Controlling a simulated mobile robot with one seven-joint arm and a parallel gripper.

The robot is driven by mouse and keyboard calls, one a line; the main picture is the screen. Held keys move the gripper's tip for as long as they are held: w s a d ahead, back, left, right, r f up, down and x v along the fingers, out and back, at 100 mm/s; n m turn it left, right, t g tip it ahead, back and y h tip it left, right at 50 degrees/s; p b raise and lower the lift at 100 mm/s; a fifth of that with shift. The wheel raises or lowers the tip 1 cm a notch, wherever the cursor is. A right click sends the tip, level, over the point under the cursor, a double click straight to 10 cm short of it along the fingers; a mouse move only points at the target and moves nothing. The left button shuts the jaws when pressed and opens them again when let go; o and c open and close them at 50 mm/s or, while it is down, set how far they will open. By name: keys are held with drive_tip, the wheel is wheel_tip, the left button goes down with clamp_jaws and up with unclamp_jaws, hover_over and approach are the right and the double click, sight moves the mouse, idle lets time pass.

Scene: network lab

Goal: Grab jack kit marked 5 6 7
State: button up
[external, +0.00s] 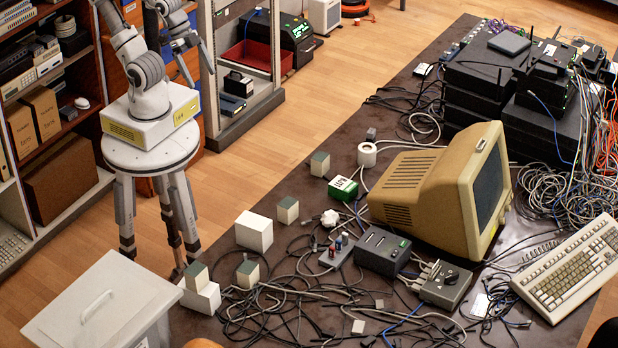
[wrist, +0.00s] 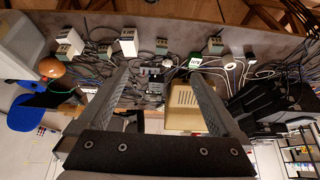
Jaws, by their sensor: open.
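Several small pale boxes with grey-green faces stand on the dark table. In the external view one is at the back (external: 320,163), one beside a white block (external: 288,210), one further forward (external: 247,274) and one on a white block (external: 196,276). The wrist view shows such boxes along the table, including one at left (wrist: 70,42) and one right of centre (wrist: 215,45). I cannot read any 5 6 7 marking, so I cannot tell which is the jack kit. My gripper (wrist: 162,88) is open and empty, its fingers spread wide, well away from the boxes.
A beige monitor (external: 432,190), a keyboard (external: 575,268), grey devices (external: 383,251) and tangled cables crowd the table. A green box (external: 343,188) and a white block (external: 254,231) stand there too. A lidded white bin (external: 103,305) is at front left. Shelves (external: 50,125) flank my arm.

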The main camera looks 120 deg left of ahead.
drive_tip(key=w+d+f+m+h+p, duration=0.1)
drive_tip(key=w+d+f+m, duration=0.25)
drive_tip(key=w+f, duration=0.4)
drive_tip(key=m+t, duration=0.8)
drive_tip(key=m, duration=2.5)
approach(294, 210)
drive_tip(key=v, duration=0.2)
drive_tip(key=d+v, duration=0.1)
drive_tip(key=v, duration=0.2)
drive_tip(key=shift+d, duration=0.1)
drive_tip(key=b+x, duration=0.3)
drive_tip(key=b, duration=0.1)
drive_tip(key=shift+w+f+b, duration=0.15)
drive_tip(key=shift+w+b, duration=0.05)
drive_tip(key=shift+b, duration=0.2)
drive_tip(key=b+x, duration=0.2)
drive_tip(key=b, duration=0.3)
drive_tip(key=shift+w, duration=0.1)
drive_tip(key=b+x, duration=0.1)
drive_tip(key=x, duration=0.3)
drive_tip(key=shift+a+b+x, duration=0.15)
drive_tip(key=shift+b+x, duration=0.05)
drive_tip(key=shift+x, duration=0.75)
drive_tip(key=shift+a+b+x, duration=0.2)
drive_tip(key=shift+b+x, duration=0.05)
drive_tip(key=shift+x, duration=0.75)
drive_tip(key=shift+a+b+x, duration=0.15)
drive_tip(key=shift+b+x, duration=0.05)
drive_tip(key=shift+x, duration=0.75)
